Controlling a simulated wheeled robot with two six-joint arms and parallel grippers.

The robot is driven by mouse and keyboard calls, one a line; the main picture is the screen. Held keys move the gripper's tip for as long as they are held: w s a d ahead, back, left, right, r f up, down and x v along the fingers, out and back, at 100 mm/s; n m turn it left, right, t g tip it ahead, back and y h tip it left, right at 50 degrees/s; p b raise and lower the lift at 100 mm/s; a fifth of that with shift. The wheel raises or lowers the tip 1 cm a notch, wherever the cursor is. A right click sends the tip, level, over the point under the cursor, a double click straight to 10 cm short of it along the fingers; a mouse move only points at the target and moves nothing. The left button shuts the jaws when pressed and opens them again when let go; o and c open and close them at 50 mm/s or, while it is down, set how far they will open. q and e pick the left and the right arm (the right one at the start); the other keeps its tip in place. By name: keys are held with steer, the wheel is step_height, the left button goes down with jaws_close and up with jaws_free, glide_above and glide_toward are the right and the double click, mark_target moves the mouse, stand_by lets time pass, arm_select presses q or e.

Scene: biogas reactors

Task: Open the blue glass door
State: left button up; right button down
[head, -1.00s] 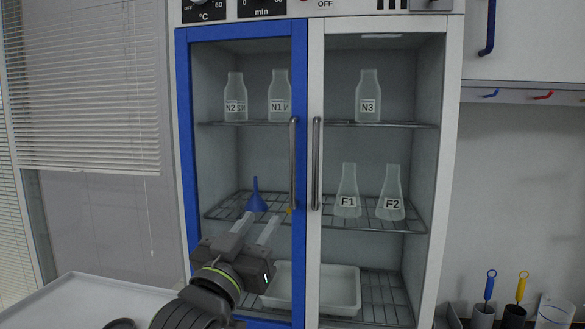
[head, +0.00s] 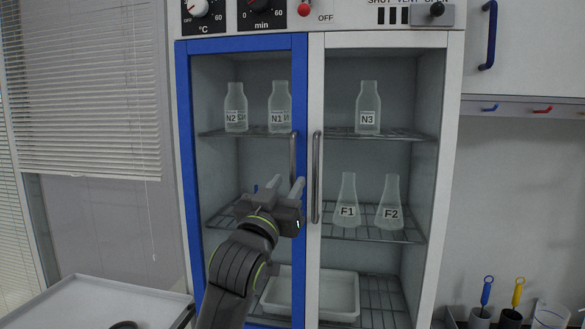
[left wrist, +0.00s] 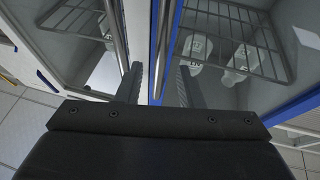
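The blue glass door (head: 183,130) is the left door of the cabinet and is closed. Its vertical metal handle (head: 293,150) runs along its right edge, with the lower part hidden behind my gripper. My left gripper (head: 287,182) is open in front of that lower part. In the left wrist view, the open fingers (left wrist: 157,88) point at the door, and the blue door's bar (left wrist: 163,45) appears between them. Whether they touch it, I cannot tell. My right gripper is not in view.
The white-framed door's handle (head: 317,175) stands close to the right of the blue door's handle. Bottles and flasks stand on the wire shelves behind the glass. A pale table (head: 95,300) is at lower left. Cups with brushes (head: 512,315) are at lower right.

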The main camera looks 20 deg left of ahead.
mark_target(291, 178)
arm_select(q)
steer(key=shift+p+x, duration=0.5)
steer(key=shift+x, duration=1.35)
steer(key=shift+f, duration=0.1)
jaws_close()
